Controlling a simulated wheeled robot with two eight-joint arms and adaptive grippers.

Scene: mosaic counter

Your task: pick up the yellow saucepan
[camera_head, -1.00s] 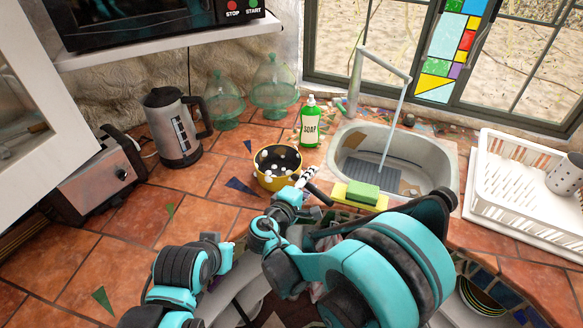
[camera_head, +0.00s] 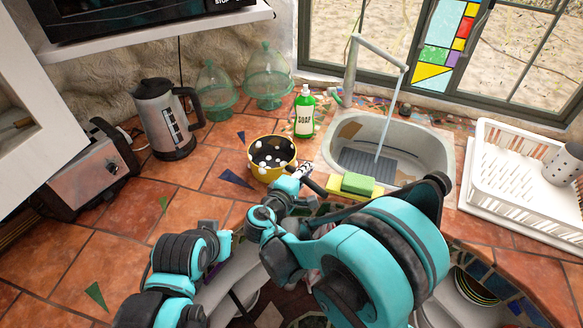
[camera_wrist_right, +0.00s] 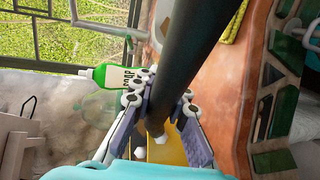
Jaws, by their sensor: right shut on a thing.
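The yellow saucepan (camera_head: 262,172) stands on the tiled counter in the head view, left of the sink. Its inside is dark with white spots. My right gripper (camera_head: 303,172) is at the pan's right side, where its dark handle begins. In the right wrist view, the fingers of my right gripper (camera_wrist_right: 163,118) are on both sides of the dark handle (camera_wrist_right: 195,45), shut on it. A part of the pan's yellow body (camera_wrist_right: 168,150) shows below them. My left gripper (camera_head: 224,243) is low and left of the pan, apart from it; its fingers are too small to read.
A green soap bottle (camera_head: 304,115) stands behind the pan. A sponge (camera_head: 358,184) lies at the front edge of the sink (camera_head: 440,165). A kettle (camera_head: 165,125) and glass domes (camera_head: 268,78) stand back left. Bare tiles lie left of the pan.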

